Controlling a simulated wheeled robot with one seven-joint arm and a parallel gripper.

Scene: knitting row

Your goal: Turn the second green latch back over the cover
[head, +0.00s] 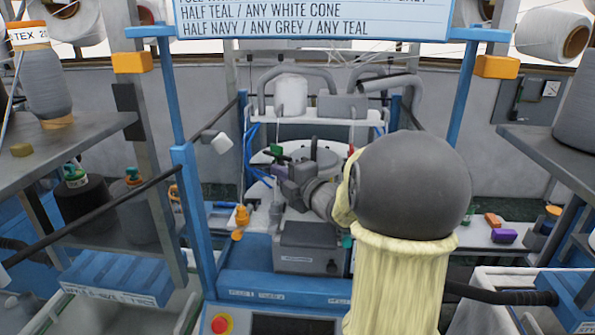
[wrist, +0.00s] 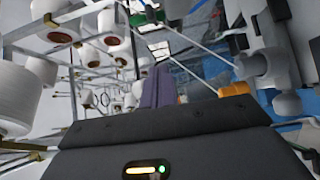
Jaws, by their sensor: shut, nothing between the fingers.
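A small green latch (head: 275,150) shows at the rim of the round grey machine in the middle of the head view. It stands just above and left of my gripper (head: 280,171), which reaches in from the right. In the wrist view my purple-grey fingers (wrist: 159,88) are together and empty, and a dark green part (wrist: 137,18) shows beyond them, apart from the tips. Another small green piece (head: 346,241) sits lower, beside my arm. My arm and wrist hide much of the cover, and I cannot tell whether the latch lies over it.
Blue tubes (head: 252,150) run left of the machine. A white cone (head: 291,95) stands on the shelf behind, and blue posts (head: 190,215) frame the left. An orange part (wrist: 233,90) is close at right in the wrist view. Shelves with yarn cones (head: 45,85) flank both sides.

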